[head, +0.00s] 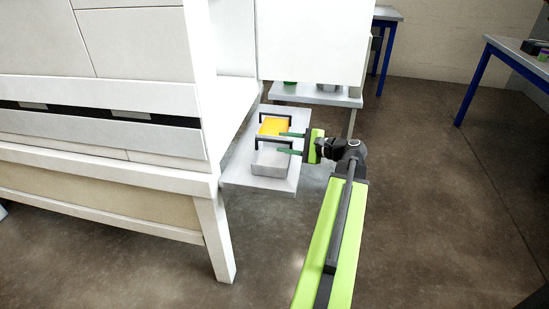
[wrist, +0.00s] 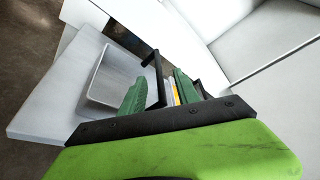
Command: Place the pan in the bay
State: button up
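A yellow-topped pan (head: 272,126) sits on a pale grey shelf (head: 240,177) beside the white cabinet, with a black handle bar at its far edge. A grey block-like container (head: 272,163) stands in front of it. A second black bar (head: 270,141) rises between the two; I cannot tell which one it belongs to. My gripper (head: 289,143) reaches in from the right with its green fingers apart. In the wrist view a black bar (wrist: 156,75) shows between the fingers, with no clear contact. The grey container (wrist: 110,75) is left of them, and only a yellow sliver shows.
The white cabinet (head: 140,75) fills the left, with an opening (head: 235,50) behind the shelf. A white panel (head: 312,40) hangs above a low table holding small containers. Blue-legged tables (head: 480,75) stand at the back right. The floor at right is clear.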

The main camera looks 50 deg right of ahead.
aim_at(278, 141)
jog(key=b+x, duration=0.1)
jog(key=x, duration=0.4)
jog(key=shift+w+a+f, duration=0.1)
jog(key=shift+w, duration=0.05)
grip_shut()
dwell(1.3)
